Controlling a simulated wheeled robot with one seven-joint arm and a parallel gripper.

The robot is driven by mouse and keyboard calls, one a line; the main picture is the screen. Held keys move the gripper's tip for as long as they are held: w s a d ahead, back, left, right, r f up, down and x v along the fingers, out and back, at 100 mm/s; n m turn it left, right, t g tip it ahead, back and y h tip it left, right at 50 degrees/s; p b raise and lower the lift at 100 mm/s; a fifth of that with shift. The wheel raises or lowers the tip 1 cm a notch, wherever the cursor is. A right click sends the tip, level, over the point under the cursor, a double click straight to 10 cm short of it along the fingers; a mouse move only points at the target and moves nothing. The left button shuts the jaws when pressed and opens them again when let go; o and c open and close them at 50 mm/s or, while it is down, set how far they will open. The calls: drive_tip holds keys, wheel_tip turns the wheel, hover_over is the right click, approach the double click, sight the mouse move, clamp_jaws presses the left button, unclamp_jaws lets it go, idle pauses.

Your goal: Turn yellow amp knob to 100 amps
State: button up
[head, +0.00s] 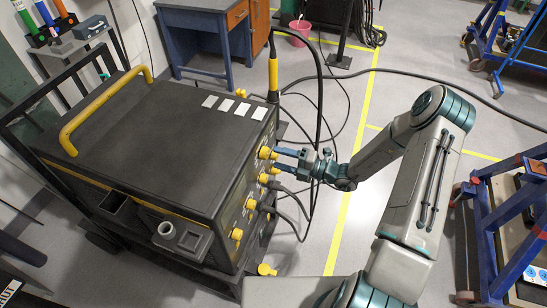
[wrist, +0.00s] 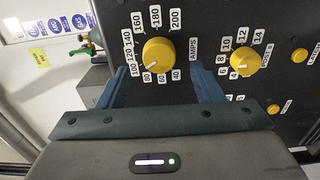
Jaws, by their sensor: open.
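The yellow amp knob (wrist: 158,54) is on the dark panel in the wrist view, with the word AMPS to its right and number labels from 40 to 200 around it. A small light mark on the knob faces lower left, toward the 80 and 100 labels; I cannot tell exactly which. My gripper (wrist: 160,72) is open, with one blue finger on each side of the knob and gaps between. In the head view my gripper (head: 281,159) reaches the right face of the black welding machine (head: 150,125), by its upper yellow knobs.
A second yellow knob (wrist: 253,58) with labels from 4 to 14 sits close to the right finger. More yellow knobs and a plugged black cable (head: 285,215) are on the same face. Cables lie on the floor; a blue frame (head: 510,220) stands at right.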

drive_tip(key=b+v, duration=0.1)
drive_tip(key=v, duration=0.9)
drive_tip(key=shift+d+b, duration=0.15)
drive_tip(key=shift+b, duration=0.2)
drive_tip(key=shift+s+r, duration=0.1)
